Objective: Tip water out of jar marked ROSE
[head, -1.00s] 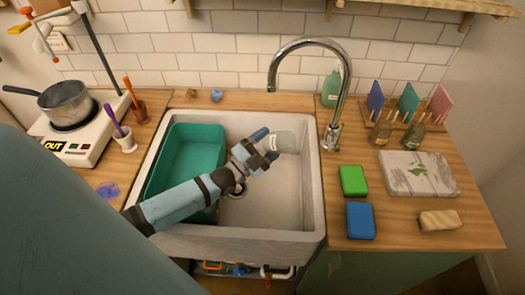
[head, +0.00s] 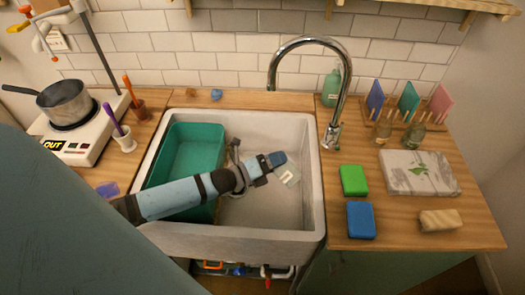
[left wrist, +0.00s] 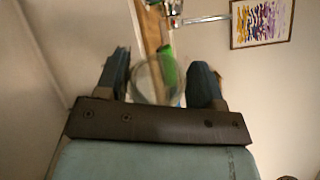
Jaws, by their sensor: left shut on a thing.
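My left gripper (head: 275,160) is over the right half of the sink and shut on a clear glass jar (head: 291,178). The jar is tilted, one end pointing down and to the right over the sink floor. It has a pale label whose writing is too small to read, and the fingers hide part of it. In the left wrist view the jar (left wrist: 155,80) sits between the two fingers (left wrist: 158,82). I cannot see any water in it or running from it. My right gripper is not in view.
The white sink (head: 316,200) holds a green tub (head: 195,145) on its left. A curved faucet (head: 310,42) rises at the sink's back right. Sponges, one green (head: 353,180) and one blue (head: 361,220), lie on the right counter, with small jars (head: 413,137) behind.

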